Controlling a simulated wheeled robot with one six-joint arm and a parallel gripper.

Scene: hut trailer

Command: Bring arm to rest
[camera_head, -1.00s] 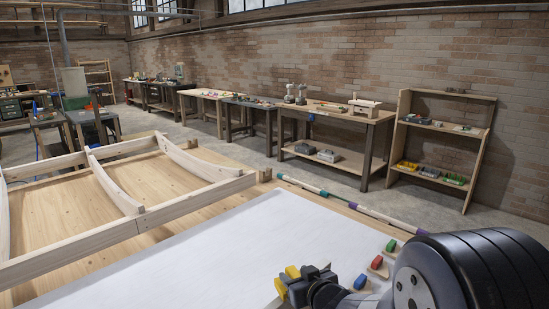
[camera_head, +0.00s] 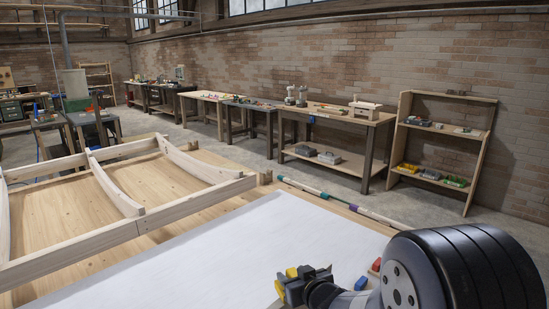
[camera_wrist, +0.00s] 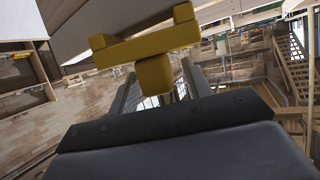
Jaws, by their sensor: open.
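My dark arm fills the lower right of the head view. A blue block (camera_head: 361,283) and a partly hidden red block (camera_head: 376,265) show beside and behind the arm, apart from the gripper.
A wooden frame (camera_head: 190,206) lies across the left of the table. A striped rod (camera_head: 320,194) lies along the far edge. Beyond are workbenches (camera_head: 345,117) and a shelf (camera_head: 438,135) against the brick wall. Open floor (camera_head: 240,152) lies between.

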